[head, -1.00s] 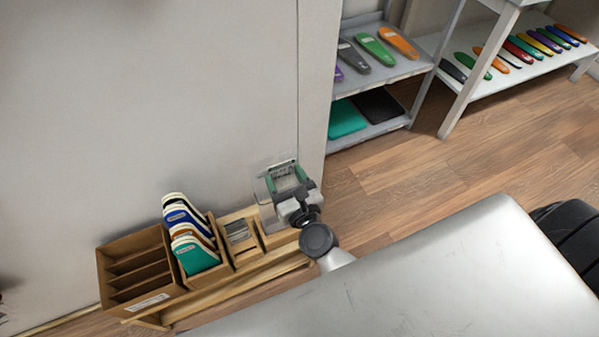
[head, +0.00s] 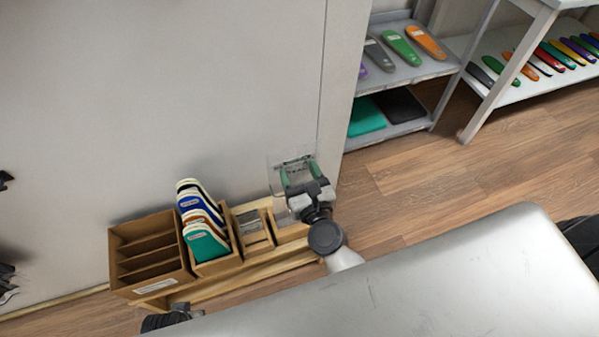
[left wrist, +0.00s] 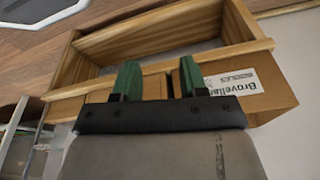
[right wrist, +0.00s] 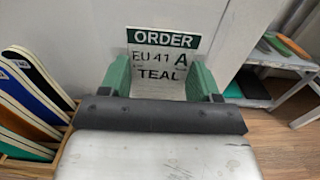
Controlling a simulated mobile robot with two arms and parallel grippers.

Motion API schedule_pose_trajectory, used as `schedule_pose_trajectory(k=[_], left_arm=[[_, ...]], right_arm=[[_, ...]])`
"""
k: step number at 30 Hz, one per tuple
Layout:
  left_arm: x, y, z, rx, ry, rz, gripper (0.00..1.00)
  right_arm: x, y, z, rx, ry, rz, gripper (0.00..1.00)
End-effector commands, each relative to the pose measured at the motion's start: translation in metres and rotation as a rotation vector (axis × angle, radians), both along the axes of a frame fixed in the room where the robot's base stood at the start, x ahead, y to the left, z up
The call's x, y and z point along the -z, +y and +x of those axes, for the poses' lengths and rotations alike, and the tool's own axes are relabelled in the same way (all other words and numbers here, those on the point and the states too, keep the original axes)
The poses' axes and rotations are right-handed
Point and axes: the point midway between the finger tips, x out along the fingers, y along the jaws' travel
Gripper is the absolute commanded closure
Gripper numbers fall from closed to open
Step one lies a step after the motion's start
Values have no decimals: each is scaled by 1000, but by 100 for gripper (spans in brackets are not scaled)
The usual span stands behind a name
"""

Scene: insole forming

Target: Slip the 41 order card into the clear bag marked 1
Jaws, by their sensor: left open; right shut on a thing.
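My right gripper (head: 299,173) is shut on a white order card (right wrist: 160,62) reading "ORDER EU 41 A TEAL". The card stands upright between the green fingertips, above the right end of the wooden rack. In the head view a see-through sheet (head: 276,182) shows around the card. I cannot tell whether it is the clear bag, or how card and sheet relate. No mark 1 is readable. My left gripper (left wrist: 158,80) is open and empty, close to a wooden frame (left wrist: 86,46) and a cardboard box (left wrist: 268,97) with a white label.
The wooden rack (head: 268,268) holds upright insoles (head: 203,240), a slot of thin grey pieces (head: 250,226) and an empty divided box (head: 128,236). A wall stands close behind. A grey metal surface (head: 430,285) fills the front. Shelves (head: 415,72) with insoles stand back right.

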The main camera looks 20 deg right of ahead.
Motion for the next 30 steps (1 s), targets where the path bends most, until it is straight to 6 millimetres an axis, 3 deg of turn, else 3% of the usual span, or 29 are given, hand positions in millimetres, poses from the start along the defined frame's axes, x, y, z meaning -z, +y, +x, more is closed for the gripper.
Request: schedule_pose_trajectory(k=[30], left_arm=[[-70, 0, 8, -6, -40, -2, 57]], right_arm=[[22, 0, 0, 0, 0, 0, 70]])
